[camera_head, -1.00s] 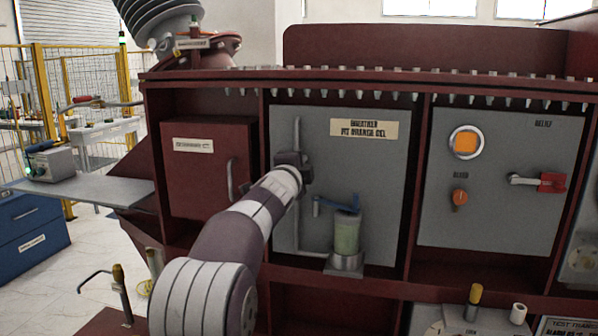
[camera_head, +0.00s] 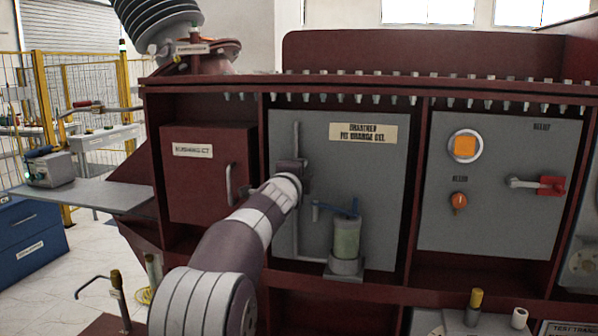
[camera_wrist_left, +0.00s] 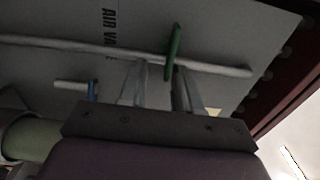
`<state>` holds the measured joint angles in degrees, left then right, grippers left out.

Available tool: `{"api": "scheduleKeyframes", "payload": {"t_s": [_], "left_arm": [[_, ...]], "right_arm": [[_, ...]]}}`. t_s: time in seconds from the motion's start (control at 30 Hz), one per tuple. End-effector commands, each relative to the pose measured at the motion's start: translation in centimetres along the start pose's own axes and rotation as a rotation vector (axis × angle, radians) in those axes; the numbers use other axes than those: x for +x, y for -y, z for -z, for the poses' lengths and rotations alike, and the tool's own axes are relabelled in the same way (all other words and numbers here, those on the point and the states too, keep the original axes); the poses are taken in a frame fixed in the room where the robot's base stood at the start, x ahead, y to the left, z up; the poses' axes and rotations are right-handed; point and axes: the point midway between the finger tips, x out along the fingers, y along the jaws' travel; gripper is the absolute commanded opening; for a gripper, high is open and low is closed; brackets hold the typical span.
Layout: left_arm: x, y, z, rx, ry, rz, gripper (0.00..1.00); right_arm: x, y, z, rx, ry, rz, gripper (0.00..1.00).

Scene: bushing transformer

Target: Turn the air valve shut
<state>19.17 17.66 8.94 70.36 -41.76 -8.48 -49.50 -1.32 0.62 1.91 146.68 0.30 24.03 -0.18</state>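The air valve's green lever (camera_wrist_left: 173,50) shows in the left wrist view on a grey pipe (camera_wrist_left: 215,66), beside a partly hidden "AIR VA..." label (camera_wrist_left: 110,30). My left gripper (camera_wrist_left: 160,72) reaches to the pipe with its two fingers apart. The lever's near end lies between the fingertips, close to the right-hand finger; I cannot tell whether they touch. In the head view my left gripper (camera_head: 300,168) is at the upright pipe (camera_head: 296,140) on the breather panel (camera_head: 375,175), and my wrist hides the lever. My right gripper is not in view.
A breather jar (camera_head: 346,238) with a blue handle (camera_head: 338,208) stands right of the pipe, below my gripper. The red bushing CT box (camera_head: 207,185) is to the left. The panel at right carries an orange knob (camera_head: 459,201) and a red-handled lever (camera_head: 550,186).

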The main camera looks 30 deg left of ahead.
Motion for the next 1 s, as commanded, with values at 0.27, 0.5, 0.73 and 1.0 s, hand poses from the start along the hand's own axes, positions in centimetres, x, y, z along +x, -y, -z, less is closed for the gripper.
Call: {"api": "scheduleKeyframes", "payload": {"t_s": [0.27,0.5,0.73,1.0], "left_arm": [[-0.3,0.4,0.0,0.000,0.000,0.008,0.32],[-4.4,0.1,0.0,0.000,0.001,0.010,0.32],[-10.3,0.2,0.0,0.000,0.000,0.008,0.32],[-12.8,0.2,0.0,0.000,0.000,0.005,0.32]], "right_arm": [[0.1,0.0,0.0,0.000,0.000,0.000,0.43],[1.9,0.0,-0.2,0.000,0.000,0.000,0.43],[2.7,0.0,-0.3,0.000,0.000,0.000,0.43],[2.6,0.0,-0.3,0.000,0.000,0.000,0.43]]}}
